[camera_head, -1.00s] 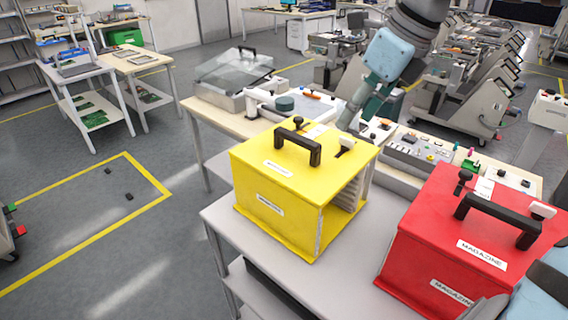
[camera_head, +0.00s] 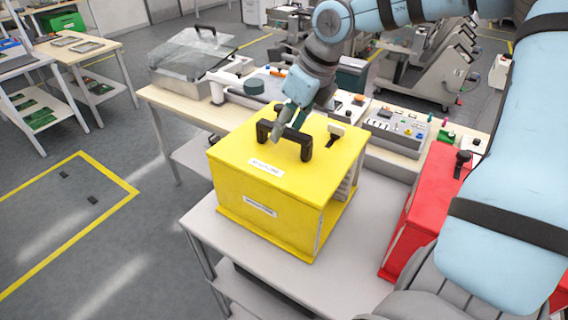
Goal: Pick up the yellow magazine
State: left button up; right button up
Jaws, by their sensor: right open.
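The yellow magazine (camera_head: 265,218) is a box with a black handle on top and white labels on its top and front. It stands on a grey table (camera_head: 208,222) in the middle of the view. My right gripper (camera_head: 282,136) is open and comes down from above at the black handle (camera_head: 306,146). Its fingers overlap the handle bar in the picture. I cannot tell whether they touch it. My left gripper is not in view.
A red magazine (camera_head: 428,208) stands to the right on the same table, partly hidden by my right arm. Behind is a bench (camera_head: 174,97) with a clear-lidded case (camera_head: 196,57) and a control box (camera_head: 398,131). Open floor lies to the left.

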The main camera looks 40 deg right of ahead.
jog(key=x, duration=0.2)
jog(key=shift+w+f, duration=0.2)
jog(key=shift+s+r, duration=0.1)
jog(key=shift+s, duration=0.15)
jog(key=shift+f+b, duration=0.3)
jog(key=shift+b, duration=0.15)
jog(key=shift+w, duration=0.1)
grip_shut()
jog(key=shift+r, duration=0.1)
